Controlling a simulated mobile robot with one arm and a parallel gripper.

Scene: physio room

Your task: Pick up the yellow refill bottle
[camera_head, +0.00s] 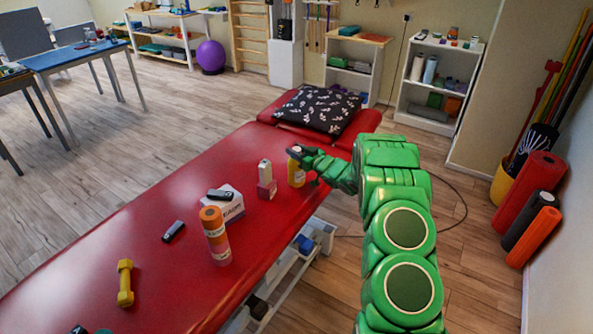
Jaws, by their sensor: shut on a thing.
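The yellow refill bottle (296,174) stands upright on the red treatment table, near its right edge. It has a pale label and its top is partly hidden by my gripper. My gripper (297,152) is at the top of the bottle, shut on it. My green arm reaches in from the right. I cannot tell whether the bottle's base touches the table.
A dark device (173,231) and a yellow dumbbell (125,283) lie farther left. A patterned pillow (318,108) lies behind.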

